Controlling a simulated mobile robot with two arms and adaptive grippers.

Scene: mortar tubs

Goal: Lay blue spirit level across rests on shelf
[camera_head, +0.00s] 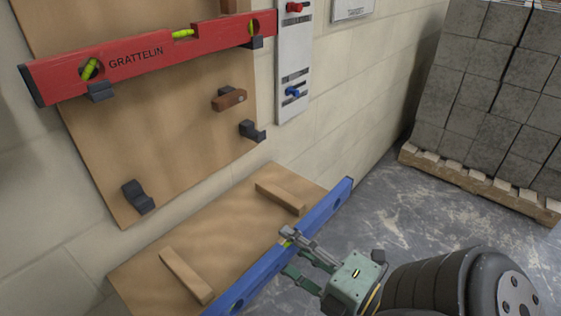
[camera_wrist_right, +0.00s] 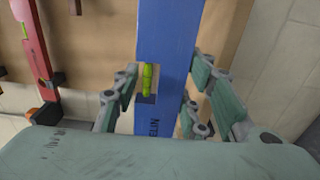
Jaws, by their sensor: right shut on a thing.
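The blue spirit level (camera_head: 258,274) is long and runs along the front edge of the wooden shelf (camera_head: 222,228) in the head view. My right gripper (camera_head: 290,250) is shut on it near its middle. In the right wrist view the blue level (camera_wrist_right: 168,50) passes between the green fingers, with its yellow-green vial showing. Two wooden rests lie on the shelf, a right one (camera_head: 281,198) and a left one (camera_head: 186,275). The level appears in front of both rests; its exact height over the shelf is hard to tell. My left gripper is not in view.
A red spirit level (camera_head: 150,56) rests on hooks on the wooden wall board (camera_head: 185,130). Empty dark hooks (camera_head: 138,197) and a brown block (camera_head: 229,99) stick out below it. A white panel (camera_head: 294,65) hangs beside the board. Stacked grey blocks (camera_head: 490,90) stand on a pallet at right.

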